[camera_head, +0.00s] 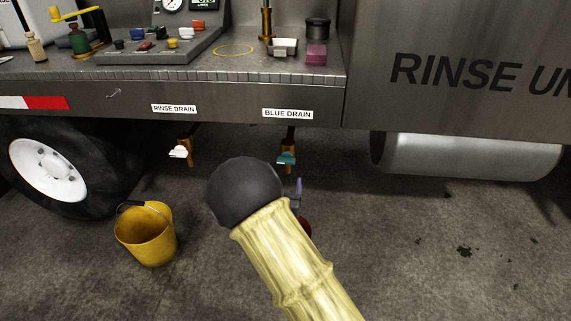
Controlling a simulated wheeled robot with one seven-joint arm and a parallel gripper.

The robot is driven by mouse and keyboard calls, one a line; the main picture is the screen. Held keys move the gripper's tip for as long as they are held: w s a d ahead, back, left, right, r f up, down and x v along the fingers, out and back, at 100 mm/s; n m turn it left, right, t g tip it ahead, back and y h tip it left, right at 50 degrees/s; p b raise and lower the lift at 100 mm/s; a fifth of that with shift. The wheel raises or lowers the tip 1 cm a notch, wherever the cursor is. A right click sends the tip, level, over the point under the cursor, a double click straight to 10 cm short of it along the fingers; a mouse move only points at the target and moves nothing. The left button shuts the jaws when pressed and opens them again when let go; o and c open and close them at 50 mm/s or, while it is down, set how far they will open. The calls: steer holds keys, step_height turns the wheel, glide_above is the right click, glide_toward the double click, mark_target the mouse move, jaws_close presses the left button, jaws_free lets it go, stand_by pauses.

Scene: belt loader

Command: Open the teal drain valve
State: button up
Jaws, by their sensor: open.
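The teal drain valve (286,159) hangs on a brass pipe under the truck bed edge, below the "BLUE DRAIN" label (288,114). My arm, with a yellow sleeve and a dark round joint, reaches up from the bottom and covers the space below and left of the valve. My gripper (299,188) is mostly hidden behind this arm. Only a thin purple part that looks like a finger shows, just below the valve and apparently apart from it. I see nothing held.
A white-handled valve (179,152) hangs under the "RINSE DRAIN" label (173,109). A yellow bucket (146,234) stands on the floor at left, near a wheel (48,170). A grey cylindrical tank (465,156) is at right.

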mark_target(286, 163)
steer(key=w+b, duration=0.1)
steer(key=w, duration=0.4)
steer(key=w+b, duration=0.1)
steer(key=w, duration=0.5)
steer(key=shift+d, duration=0.2)
steer(key=shift+s, duration=0.1)
steer(key=c, duration=1)
